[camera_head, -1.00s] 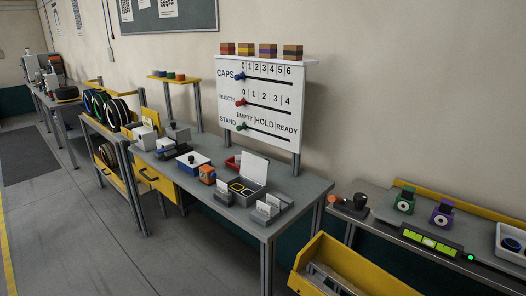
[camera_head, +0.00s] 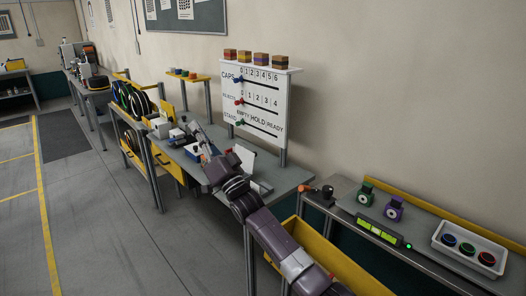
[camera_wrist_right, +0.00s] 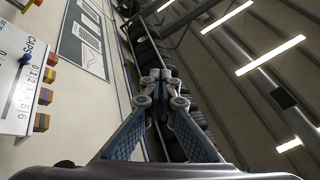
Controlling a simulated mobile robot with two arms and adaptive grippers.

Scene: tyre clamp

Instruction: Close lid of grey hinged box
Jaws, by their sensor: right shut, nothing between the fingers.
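The grey hinged box stands on the grey workbench (camera_head: 289,176), below the white sign board. Its pale lid (camera_head: 245,157) is raised, standing steeply up at the back of the box. My right arm crosses in front and hides most of the box body in the head view. My right gripper (camera_head: 198,130) is above the bench, left of the lid and apart from it. It also shows in the right wrist view (camera_wrist_right: 161,76), with its fingertips together and nothing between them. The box is not in the wrist view. My left gripper is not in view.
The sign board (camera_head: 258,105) with coloured sliders rises behind the bench. Small items crowd the bench's left part, including a white box (camera_head: 160,127). A yellow bin (camera_head: 325,254) is at the front right. A second bench holds a white tray (camera_head: 470,247) with coloured rings.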

